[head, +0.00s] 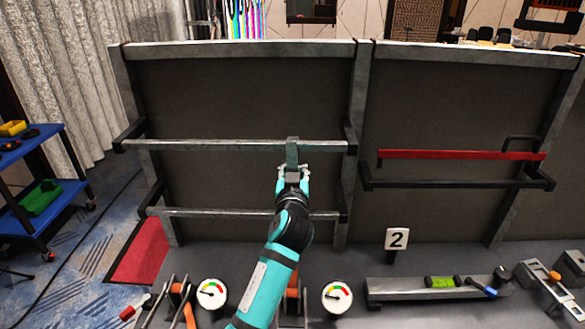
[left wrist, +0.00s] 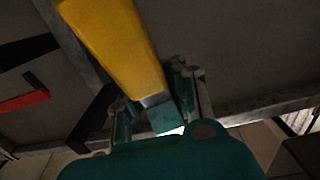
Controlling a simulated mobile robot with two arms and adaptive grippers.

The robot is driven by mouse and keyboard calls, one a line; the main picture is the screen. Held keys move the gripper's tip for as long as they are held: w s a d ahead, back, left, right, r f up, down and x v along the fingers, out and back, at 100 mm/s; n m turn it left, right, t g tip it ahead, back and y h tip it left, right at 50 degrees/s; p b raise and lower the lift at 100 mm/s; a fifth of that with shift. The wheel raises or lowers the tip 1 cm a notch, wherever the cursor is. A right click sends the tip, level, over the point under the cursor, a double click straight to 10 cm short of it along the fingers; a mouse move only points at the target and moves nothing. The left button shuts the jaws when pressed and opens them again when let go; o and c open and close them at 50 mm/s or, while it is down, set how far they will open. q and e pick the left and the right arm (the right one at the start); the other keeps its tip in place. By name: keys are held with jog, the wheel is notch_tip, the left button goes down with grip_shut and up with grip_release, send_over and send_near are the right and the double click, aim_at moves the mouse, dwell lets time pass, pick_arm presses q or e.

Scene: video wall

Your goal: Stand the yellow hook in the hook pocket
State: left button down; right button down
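My left gripper (head: 293,173) is in front of the left wall panel, between its two horizontal rails. In the left wrist view, a long yellow piece, the yellow hook (left wrist: 118,40), runs from the top edge to between the fingers (left wrist: 158,98), which close on its grey end. The yellow part does not show in the head view, where my arm covers that spot. A grey-green upright piece (head: 292,151) stands above the fingers, across the upper rail; I cannot tell whether they touch. I cannot make out the hook pocket for certain. My right gripper is out of view.
A red bar (head: 460,155) and dark brackets are on the right panel. A blue cart (head: 40,185) stands at left.

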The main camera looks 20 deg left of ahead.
aim_at(293, 164)
pick_arm(q)
jog(key=shift+f, duration=0.15)
dwell(0.3)
jog(key=shift+s+r+p, duration=0.1)
jog(key=shift+r+p, duration=1.1)
jog(key=shift+r, duration=0.6)
